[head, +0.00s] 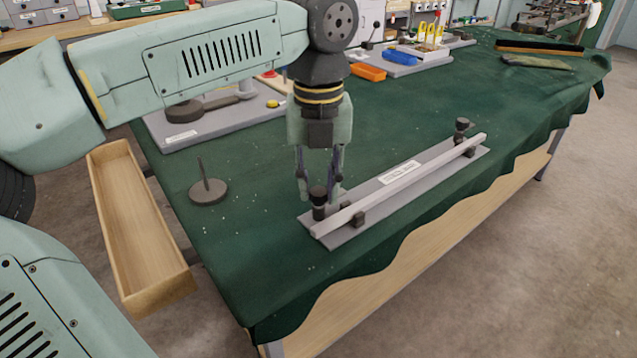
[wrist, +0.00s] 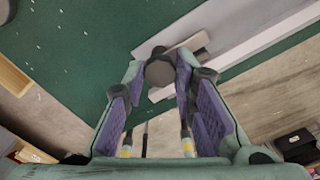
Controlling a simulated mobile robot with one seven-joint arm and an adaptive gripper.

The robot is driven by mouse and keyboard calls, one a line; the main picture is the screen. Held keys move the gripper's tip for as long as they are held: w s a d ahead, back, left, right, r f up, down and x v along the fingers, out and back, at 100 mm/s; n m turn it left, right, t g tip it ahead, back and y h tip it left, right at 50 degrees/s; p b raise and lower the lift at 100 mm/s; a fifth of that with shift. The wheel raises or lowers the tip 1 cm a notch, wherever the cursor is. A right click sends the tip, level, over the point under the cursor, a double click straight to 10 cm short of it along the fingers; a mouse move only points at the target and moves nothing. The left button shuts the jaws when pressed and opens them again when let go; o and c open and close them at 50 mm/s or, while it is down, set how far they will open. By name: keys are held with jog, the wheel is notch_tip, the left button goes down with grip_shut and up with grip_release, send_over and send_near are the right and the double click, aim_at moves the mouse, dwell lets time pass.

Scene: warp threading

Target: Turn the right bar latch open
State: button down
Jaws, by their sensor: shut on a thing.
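A long pale bar (head: 410,179) lies along a grey base plate (head: 346,238) on the green-covered table. A dark, round-topped latch (head: 319,203) stands at the plate's near left end, and another dark latch (head: 462,128) stands at its far right end. My gripper (head: 319,191) points down over the near latch and is shut on its knob. In the wrist view the dark knob (wrist: 160,70) sits between the fingertips. The fingers partly hide this latch. The far latch is free of my gripper.
A dark disc with an upright pin (head: 208,190) stands left of the plate. An open wooden drawer (head: 140,235) juts from the table's left side. A grey board (head: 215,122), an orange bin (head: 369,72) and other tools lie farther back. Green cloth is bare around the plate.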

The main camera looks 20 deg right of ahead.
aim_at(319, 191)
dwell(0.5)
jog(key=c, duration=1.3)
grip_release()
notch_tip(319, 191, up, 12)
